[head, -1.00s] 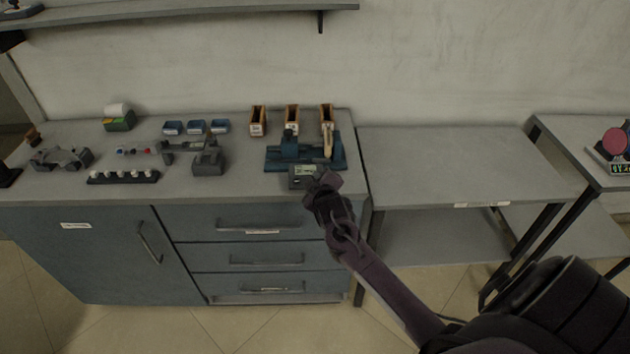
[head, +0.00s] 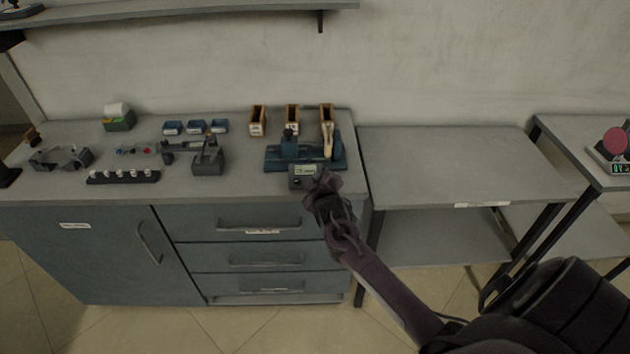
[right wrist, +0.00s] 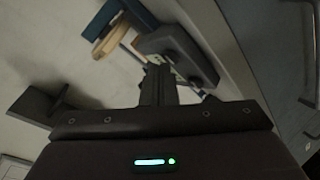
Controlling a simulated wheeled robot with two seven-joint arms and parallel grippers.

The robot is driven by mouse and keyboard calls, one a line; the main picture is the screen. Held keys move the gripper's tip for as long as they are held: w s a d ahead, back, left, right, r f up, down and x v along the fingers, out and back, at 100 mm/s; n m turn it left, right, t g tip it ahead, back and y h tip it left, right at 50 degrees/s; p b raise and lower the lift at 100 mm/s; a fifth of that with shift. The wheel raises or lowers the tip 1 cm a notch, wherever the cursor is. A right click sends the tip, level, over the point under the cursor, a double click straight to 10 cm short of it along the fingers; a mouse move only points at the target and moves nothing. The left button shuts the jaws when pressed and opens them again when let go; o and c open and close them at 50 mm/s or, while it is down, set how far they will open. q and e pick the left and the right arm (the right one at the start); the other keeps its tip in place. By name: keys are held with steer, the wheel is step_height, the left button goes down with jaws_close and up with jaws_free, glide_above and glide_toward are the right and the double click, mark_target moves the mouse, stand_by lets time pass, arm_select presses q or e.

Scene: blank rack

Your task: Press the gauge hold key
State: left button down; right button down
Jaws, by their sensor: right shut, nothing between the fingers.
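The gauge (head: 302,171) is a small grey box with a pale display, at the front edge of the bench by the blue fixture (head: 285,154). My right gripper (head: 325,181) is shut and empty at the gauge's right end, covering part of it. In the right wrist view the shut fingers (right wrist: 157,80) point at the gauge body (right wrist: 180,48) and overlap its pale face. The hold key cannot be made out, and I cannot tell whether the fingertips touch the gauge. My left gripper is not in view.
Wooden bins (head: 257,121) stand behind the fixture. Blue trays (head: 196,127), a grey device (head: 208,160) and a black rack (head: 124,177) are to the left. The lower table (head: 450,160) on the right is bare. A scale with a red disc (head: 615,142) is far right.

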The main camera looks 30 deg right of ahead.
steer(key=shift+f, duration=0.25)
stand_by(0.4)
steer(key=shift+s+a+r+p, duration=0.1)
steer(key=shift+s+r+p, duration=0.15)
steer(key=shift+r+p, duration=0.55)
steer(key=shift+f, duration=0.1)
steer(key=r+p, duration=0.1)
steer(key=p, duration=0.1)
steer(key=s+r+p, duration=0.1)
steer(key=r+p, duration=0.1)
steer(key=a+r+p, duration=0.1)
steer(key=shift+s+r+p, duration=0.25)
steer(key=shift+s+p, duration=0.15)
stand_by(0.5)
